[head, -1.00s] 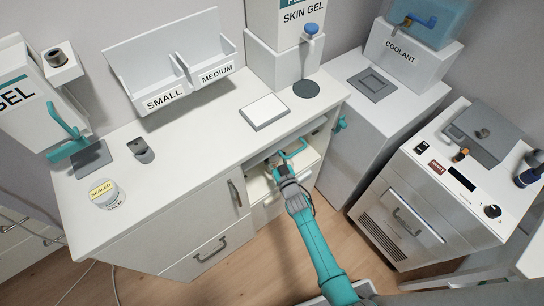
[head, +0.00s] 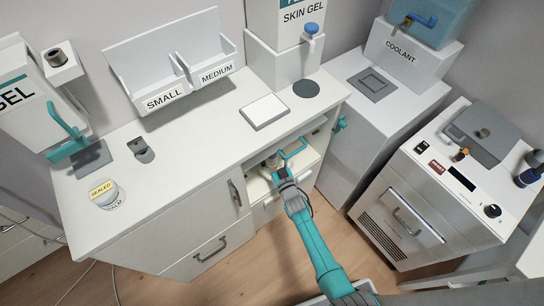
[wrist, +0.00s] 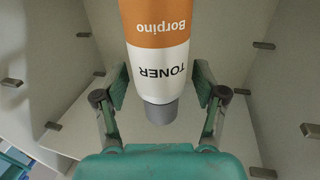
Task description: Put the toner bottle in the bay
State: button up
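The toner bottle (wrist: 158,50) is in the wrist view, orange and white with the word TONER upside down and a grey cap (wrist: 161,112) towards me. In the head view my gripper (head: 281,174) reaches into the open compartment (head: 312,158) under the counter. A pale shape just beyond the fingers there may be the bottle, mostly hidden. I cannot tell which place is the bay.
Inside the compartment, pale walls carry small brown pegs (wrist: 264,45). A teal handle (head: 293,148) is close to my gripper. The white counter (head: 190,150) is above, with a sealed balm jar (head: 104,194). A white machine (head: 430,200) stands at the right.

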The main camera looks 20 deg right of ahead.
jog(key=shift+r, duration=0.1)
jog(key=s, duration=1.2)
jog(key=shift+d, duration=0.45)
jog(key=s+r+g+h, duration=0.1)
jog(key=s+r, duration=0.3)
jog(key=s, duration=0.8)
jog(key=s+r+g, duration=0.1)
jog(key=s+r, duration=0.3)
jog(key=s, duration=0.8)
jog(key=s+r+g, duration=0.1)
jog(key=s+r, duration=1.3)
jog(key=r, duration=0.4)
jog(key=shift+r+m, duration=0.15)
jog(key=shift+m, duration=0.25)
